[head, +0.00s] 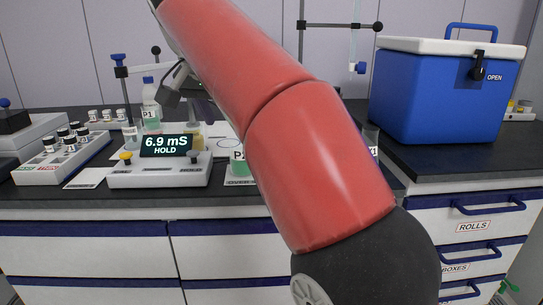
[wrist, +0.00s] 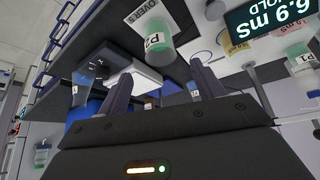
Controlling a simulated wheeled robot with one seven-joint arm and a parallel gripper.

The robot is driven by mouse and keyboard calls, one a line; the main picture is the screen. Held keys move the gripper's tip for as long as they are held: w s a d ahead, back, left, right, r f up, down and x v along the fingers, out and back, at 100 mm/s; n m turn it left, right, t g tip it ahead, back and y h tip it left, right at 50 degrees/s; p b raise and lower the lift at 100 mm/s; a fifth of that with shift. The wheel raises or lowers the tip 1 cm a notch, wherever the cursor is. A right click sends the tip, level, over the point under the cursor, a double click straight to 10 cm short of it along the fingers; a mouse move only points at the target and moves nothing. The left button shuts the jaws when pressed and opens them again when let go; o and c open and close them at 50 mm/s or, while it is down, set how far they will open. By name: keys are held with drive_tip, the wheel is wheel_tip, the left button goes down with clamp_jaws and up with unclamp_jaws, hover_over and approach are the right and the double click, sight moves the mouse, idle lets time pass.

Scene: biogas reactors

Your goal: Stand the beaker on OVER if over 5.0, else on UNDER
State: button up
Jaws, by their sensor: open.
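The meter (head: 160,168) reads 6.9 mS HOLD; its display also shows upside down in the wrist view (wrist: 262,22). A beaker of green liquid labelled P2 (wrist: 158,42) stands on the OVER card (wrist: 140,14). In the head view, the beaker (head: 240,168) and OVER card (head: 238,182) are partly hidden behind my arm. My gripper (wrist: 160,72) is open and empty, with its fingers apart and the beaker beyond them, not between them.
A P1 bottle (head: 151,117) stands behind the meter. A rack of dark-capped vials (head: 52,168) is at left. A blue cooler (head: 440,98) stands at right on the counter. A stand with a clamp (head: 340,25) rises at the back.

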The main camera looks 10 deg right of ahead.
drive_tip(key=s+d+f+n+y, duration=0.15)
drive_tip(key=s+d+f, duration=0.25)
drive_tip(key=d, duration=0.4)
drive_tip(key=s+d+f+n, duration=0.1)
drive_tip(key=s+d+f, duration=0.2)
drive_tip(key=s+f, duration=0.3)
drive_tip(key=s+d+f+n, duration=0.1)
drive_tip(key=s+d+f, duration=0.2)
drive_tip(key=s+f, duration=0.3)
drive_tip(key=s+d+f+n+y, duration=0.1)
drive_tip(key=s+d+f, duration=0.2)
drive_tip(key=s+f, duration=0.3)
wheel_tip(320, 180, down, 6)
drive_tip(key=shift+d+r, duration=0.25)
drive_tip(key=shift+d, duration=0.1)
